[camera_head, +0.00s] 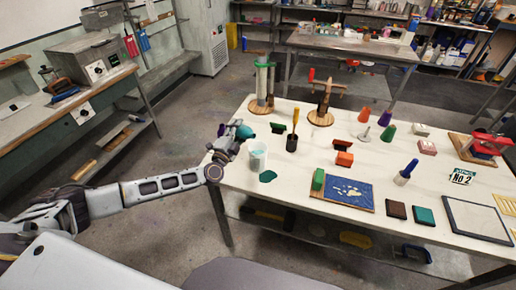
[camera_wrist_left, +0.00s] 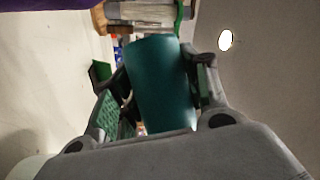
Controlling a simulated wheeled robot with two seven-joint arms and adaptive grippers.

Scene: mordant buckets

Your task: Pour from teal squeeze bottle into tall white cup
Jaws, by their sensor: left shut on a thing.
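The teal squeeze bottle (camera_head: 245,132) is held by my left gripper (camera_head: 236,134), near the left edge of the white table. It looks tipped over towards the right, above the tall white cup. In the left wrist view the teal bottle (camera_wrist_left: 160,85) fills the space between the two fingers of my left gripper (camera_wrist_left: 155,90). The tall white cup (camera_head: 257,160) stands upright on the table just below the bottle, apart from it, with teal showing at its top. No stream between them can be made out. My right gripper does not show.
A flat dark-teal patch (camera_head: 268,176) lies on the table (camera_head: 280,215) beside the cup. A black holder (camera_head: 291,144) and a green block (camera_head: 318,179) by a blue board (camera_head: 348,196) stand to the right. The table's left edge is close.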

